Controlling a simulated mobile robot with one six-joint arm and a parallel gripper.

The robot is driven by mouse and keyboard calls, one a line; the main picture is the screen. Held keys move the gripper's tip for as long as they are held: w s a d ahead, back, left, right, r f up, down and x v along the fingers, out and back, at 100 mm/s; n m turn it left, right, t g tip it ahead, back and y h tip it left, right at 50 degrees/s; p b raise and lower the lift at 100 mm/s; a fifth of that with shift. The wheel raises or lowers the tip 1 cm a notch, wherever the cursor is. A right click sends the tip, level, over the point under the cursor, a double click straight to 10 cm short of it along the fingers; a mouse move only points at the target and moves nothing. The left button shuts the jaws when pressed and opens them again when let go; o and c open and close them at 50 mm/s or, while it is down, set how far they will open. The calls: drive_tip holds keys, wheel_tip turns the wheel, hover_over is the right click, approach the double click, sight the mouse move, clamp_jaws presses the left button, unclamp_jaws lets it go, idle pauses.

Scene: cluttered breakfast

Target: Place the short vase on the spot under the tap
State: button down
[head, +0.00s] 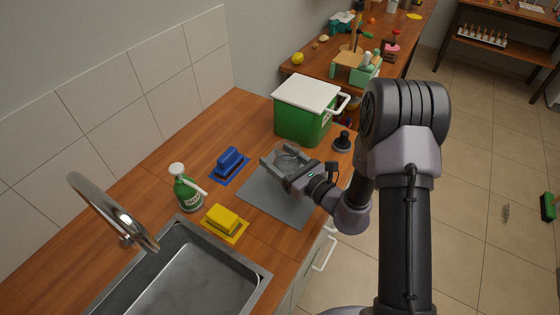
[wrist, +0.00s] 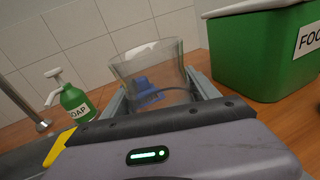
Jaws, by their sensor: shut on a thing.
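The short vase, a clear glass (head: 288,153), is in my gripper (head: 283,163) above the grey mat. In the wrist view the clear vase (wrist: 150,65) stands between the two grey fingers, its rim up and slightly tilted in the picture. My gripper is shut on it. The curved metal tap (head: 112,208) rises at the left of the head view, over the steel sink (head: 190,285). The tap is some way to the left of my gripper. The sink's bottom under the spout is partly cut off by the frame's lower edge.
A green soap bottle (head: 187,190), a yellow sponge (head: 224,220) on a yellow pad and a blue brush (head: 230,160) on a blue pad stand between my gripper and the sink. A green food bin (head: 304,115) is behind the grey mat (head: 268,206), near a black knobbed object (head: 343,141).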

drive_tip(key=shift+f, duration=0.1)
drive_tip(key=c, duration=0.6)
unclamp_jaws()
drive_tip(key=shift+f, duration=0.1)
drive_tip(key=o, duration=0.4)
drive_tip(key=p+v, duration=0.1)
drive_tip(key=v, duration=1.1)
